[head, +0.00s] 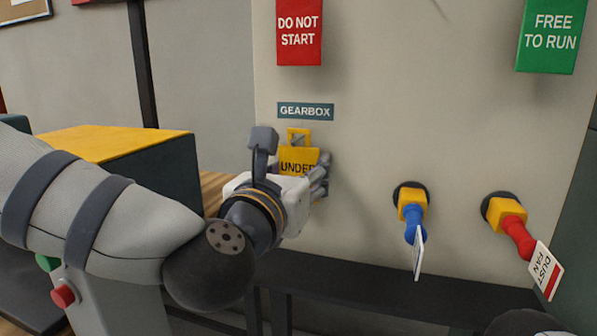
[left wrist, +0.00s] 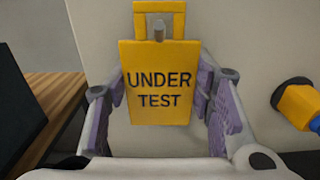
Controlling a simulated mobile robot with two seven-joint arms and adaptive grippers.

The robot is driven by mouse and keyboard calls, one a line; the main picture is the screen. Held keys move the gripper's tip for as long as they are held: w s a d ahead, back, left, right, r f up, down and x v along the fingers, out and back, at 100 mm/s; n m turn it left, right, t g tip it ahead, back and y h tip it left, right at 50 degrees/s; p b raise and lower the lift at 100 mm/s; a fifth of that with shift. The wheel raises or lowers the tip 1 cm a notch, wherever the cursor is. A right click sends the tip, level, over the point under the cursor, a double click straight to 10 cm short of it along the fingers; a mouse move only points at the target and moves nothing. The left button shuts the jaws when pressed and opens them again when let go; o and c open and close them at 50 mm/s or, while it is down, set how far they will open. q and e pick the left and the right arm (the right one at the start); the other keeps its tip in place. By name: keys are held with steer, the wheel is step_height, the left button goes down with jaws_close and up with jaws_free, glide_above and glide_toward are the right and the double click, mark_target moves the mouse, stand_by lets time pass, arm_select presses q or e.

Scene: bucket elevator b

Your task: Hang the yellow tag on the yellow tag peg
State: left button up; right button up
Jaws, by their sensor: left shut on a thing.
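The yellow tag (head: 299,160) reads "UNDER TEST" in the left wrist view (left wrist: 158,92) and has a square loop at its top. My left gripper (head: 298,168) is shut on the tag's side edges and holds it upright against or close to the pale panel, just below the "GEARBOX" label (head: 306,111). In the left wrist view a short grey peg (left wrist: 158,34) shows within the loop's opening. I cannot tell whether the loop rests on it. The gripper hides part of the tag in the head view. My right gripper is not in view.
To the right, a yellow-and-blue switch (head: 412,205) and a yellow-and-red switch (head: 508,214) stick out from the panel, with white tags hanging. Red (head: 299,32) and green (head: 549,36) sign boxes are above. A yellow-topped dark box (head: 115,145) stands left. A dark ledge (head: 370,290) runs below.

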mark_target(298, 167)
arm_select(q)
steer(key=shift+r, duration=0.15)
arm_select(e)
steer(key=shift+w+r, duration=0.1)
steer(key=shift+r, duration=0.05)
arm_select(q)
steer(key=shift+p+v, duration=0.8)
steer(key=shift+v, duration=2.15)
steer(key=shift+s+a, duration=0.15)
steer(key=shift+s, duration=0.35)
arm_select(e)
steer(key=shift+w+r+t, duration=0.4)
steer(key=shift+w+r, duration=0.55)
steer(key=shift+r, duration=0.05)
